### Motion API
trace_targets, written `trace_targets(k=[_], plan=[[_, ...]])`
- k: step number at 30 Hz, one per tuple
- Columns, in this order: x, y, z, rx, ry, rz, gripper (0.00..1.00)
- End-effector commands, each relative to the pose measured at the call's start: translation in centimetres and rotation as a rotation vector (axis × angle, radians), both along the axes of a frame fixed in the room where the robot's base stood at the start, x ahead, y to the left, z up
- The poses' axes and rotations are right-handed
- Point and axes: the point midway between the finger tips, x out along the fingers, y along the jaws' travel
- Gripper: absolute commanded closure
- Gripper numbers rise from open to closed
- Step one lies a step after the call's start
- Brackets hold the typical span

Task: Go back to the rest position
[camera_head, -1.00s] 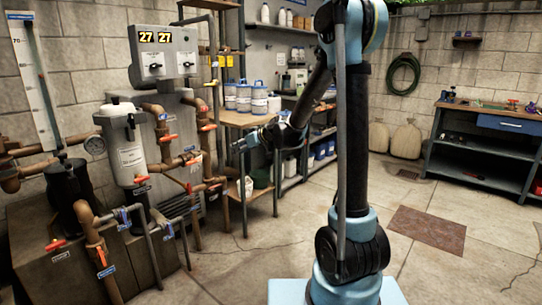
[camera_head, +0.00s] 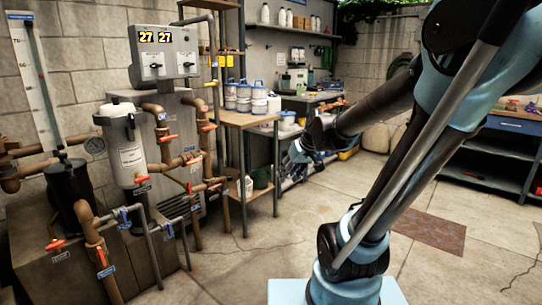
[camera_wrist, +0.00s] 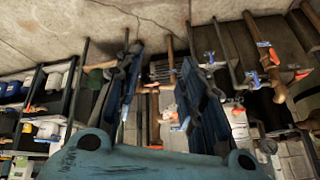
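My gripper (camera_wrist: 163,62) shows in the wrist view with its two dark blue fingers spread apart and nothing between them. In the head view my gripper (camera_head: 298,152) is partly hidden behind my wrist. It is in the air to the right of the wooden shelf stand, and I cannot make out its fingers there. My arm is folded, with its lower part leaning to the right and its forearm reaching left. The task names no object.
A filter housing (camera_head: 127,150) and copper pipes with red valve handles (camera_head: 97,255) stand at the left. A control box (camera_head: 164,53) reads 27 and 27. White buckets (camera_head: 259,100) sit on the wooden stand (camera_head: 232,118). A workbench (camera_head: 515,123) is at the right. The middle floor is open.

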Motion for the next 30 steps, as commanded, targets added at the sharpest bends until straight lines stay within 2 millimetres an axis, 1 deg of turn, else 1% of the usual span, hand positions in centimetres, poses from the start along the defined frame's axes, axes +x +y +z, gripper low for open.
trace_targets(k=[1, 3, 15, 18, 21, 24, 30], plan=[[-1.4, -1.0, -0.4, -0.016, 0.019, -0.025, 0.63], [-3.2, -2.3, -1.1, -0.038, 0.048, -0.059, 0.63], [-13.3, -9.1, -5.4, -0.172, 0.202, -0.281, 0.63], [-15.4, -10.5, -6.5, -0.202, 0.231, -0.332, 0.63], [-17.0, -11.5, -7.3, -0.225, 0.255, -0.374, 0.63], [-17.9, -12.2, -7.8, -0.239, 0.270, -0.401, 0.63], [-18.5, -12.5, -8.1, -0.249, 0.278, -0.417, 0.63]])
